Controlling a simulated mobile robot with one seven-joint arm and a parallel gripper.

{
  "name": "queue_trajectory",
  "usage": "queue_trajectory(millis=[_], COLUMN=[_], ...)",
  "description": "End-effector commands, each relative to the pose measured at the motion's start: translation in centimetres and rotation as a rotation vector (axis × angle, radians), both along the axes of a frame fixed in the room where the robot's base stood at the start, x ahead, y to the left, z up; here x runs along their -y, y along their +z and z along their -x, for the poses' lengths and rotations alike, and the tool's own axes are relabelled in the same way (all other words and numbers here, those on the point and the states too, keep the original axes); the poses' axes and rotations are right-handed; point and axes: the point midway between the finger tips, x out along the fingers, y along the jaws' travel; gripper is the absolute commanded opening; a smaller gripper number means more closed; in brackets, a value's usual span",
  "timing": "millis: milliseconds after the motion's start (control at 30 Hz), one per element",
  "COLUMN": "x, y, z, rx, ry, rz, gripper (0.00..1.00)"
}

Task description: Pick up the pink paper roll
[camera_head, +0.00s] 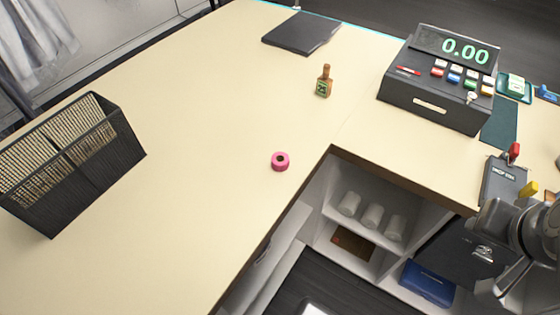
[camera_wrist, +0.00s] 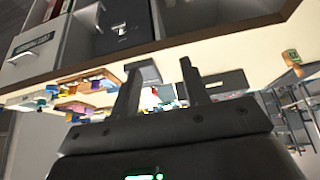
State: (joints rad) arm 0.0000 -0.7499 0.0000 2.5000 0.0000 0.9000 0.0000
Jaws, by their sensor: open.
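The pink paper roll (camera_head: 280,161) lies on the pale counter (camera_head: 200,120) near the middle of the head view, close to the counter's inner corner. Its dark core hole faces up. It stands apart from other objects. My gripper (camera_wrist: 160,78) shows in the wrist view with its two fingers apart and nothing held between them. In the head view my arm is at the lower right, far from the roll, and its fingertips cannot be made out. I cannot make out the roll in the wrist view.
A black wire basket (camera_head: 75,160) stands at left. Shelves with white rolls (camera_head: 372,217) are under the counter. The counter around the pink roll is clear.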

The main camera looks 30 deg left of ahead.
Motion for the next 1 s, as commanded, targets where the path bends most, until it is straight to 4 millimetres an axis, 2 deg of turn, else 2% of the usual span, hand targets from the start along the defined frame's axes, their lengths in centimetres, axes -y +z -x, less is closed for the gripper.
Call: queue_trajectory(millis=[100,400,667,767,867,1000], x=[0.0,0.0,-0.1,-0.9,-2.7,-6.5], y=[0.0,0.0,0.1,0.4,0.9,1.6], z=[0.0,0.0,-0.1,-0.9,-2.5,-5.2], rx=[0.0,0.0,-0.003,-0.018,-0.049,-0.096], ry=[0.0,0.0,0.015,0.096,0.27,0.611], rz=[0.0,0.0,0.006,0.037,0.102,0.224], gripper=[0.42,0.67,0.67,0.67,0.67,0.67])
